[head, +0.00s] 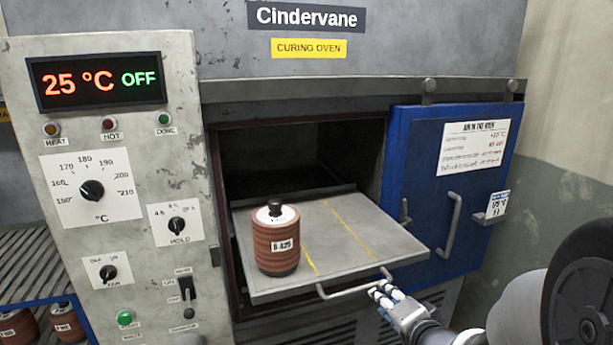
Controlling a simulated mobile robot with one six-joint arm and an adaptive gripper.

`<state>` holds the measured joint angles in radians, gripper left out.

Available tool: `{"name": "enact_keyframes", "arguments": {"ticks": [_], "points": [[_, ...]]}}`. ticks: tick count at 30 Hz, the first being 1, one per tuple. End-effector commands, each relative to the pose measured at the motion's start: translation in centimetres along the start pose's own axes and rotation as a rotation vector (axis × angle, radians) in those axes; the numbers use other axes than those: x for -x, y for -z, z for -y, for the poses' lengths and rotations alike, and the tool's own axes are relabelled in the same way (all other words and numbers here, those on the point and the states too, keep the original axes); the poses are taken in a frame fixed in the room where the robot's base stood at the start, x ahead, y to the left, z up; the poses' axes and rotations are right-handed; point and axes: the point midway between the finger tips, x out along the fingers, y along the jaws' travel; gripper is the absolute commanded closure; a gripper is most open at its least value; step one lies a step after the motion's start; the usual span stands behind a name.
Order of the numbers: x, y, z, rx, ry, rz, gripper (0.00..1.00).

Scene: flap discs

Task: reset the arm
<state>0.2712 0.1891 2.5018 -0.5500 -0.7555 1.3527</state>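My gripper (385,296) is at the lower right, close to the front handle (355,287) of the pulled-out oven tray (385,246). Whether its fingers touch or close on the handle cannot be made out. My arm comes in from the right edge. A brown ribbed stack of discs (276,242), with a black knob on top and a label that seems to read B 425, stands upright on the left part of the tray.
The curing oven's blue door (425,180) stands open at the right. The control panel (115,215) is at the left, its display (97,81) reading 25 °C OFF. More brown stacks (67,322) sit on a blue-edged rack at the lower left.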

Motion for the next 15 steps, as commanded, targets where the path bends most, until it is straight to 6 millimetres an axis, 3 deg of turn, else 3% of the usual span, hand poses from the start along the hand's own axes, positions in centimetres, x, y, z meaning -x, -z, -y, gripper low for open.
{"name": "enact_keyframes", "arguments": {"ticks": [3, 8, 15], "points": [[3.2, 1.2, 0.8, 0.223, -0.148, -0.031, 0.70], [9.0, 0.8, 0.5, 0.466, -0.349, 0.024, 0.70], [19.3, -4.0, -0.5, 0.752, -0.514, 0.300, 0.70]]}}
